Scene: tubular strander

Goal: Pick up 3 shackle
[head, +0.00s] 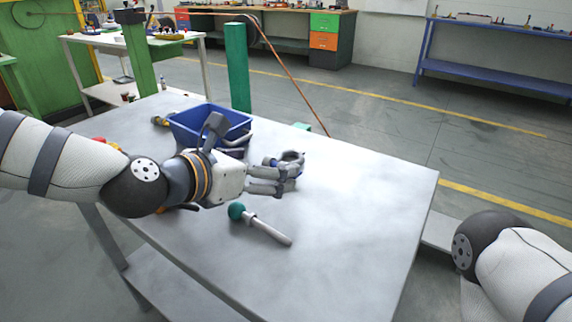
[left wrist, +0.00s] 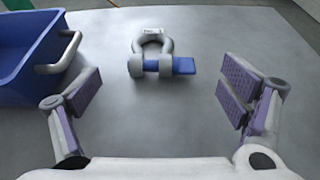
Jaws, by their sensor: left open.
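A grey shackle (left wrist: 151,50) with a blue pin lies on the metal table, ahead of my left gripper and between the lines of its fingers. In the head view the shackle (head: 293,157) shows only partly behind my left gripper (head: 278,180). In the left wrist view my left gripper (left wrist: 168,95) is open and empty, its purple-lined fingers wide apart. The fingers have not closed around the shackle. My right arm enters the head view at the lower right, but its gripper is out of view.
A blue bin (head: 192,128) stands left of the shackle; its handle (left wrist: 60,55) is close to the left finger. A green-handled tool (head: 262,225) lies nearer the front. The table (head: 350,215) is clear to the right. A green post (head: 237,68) stands behind.

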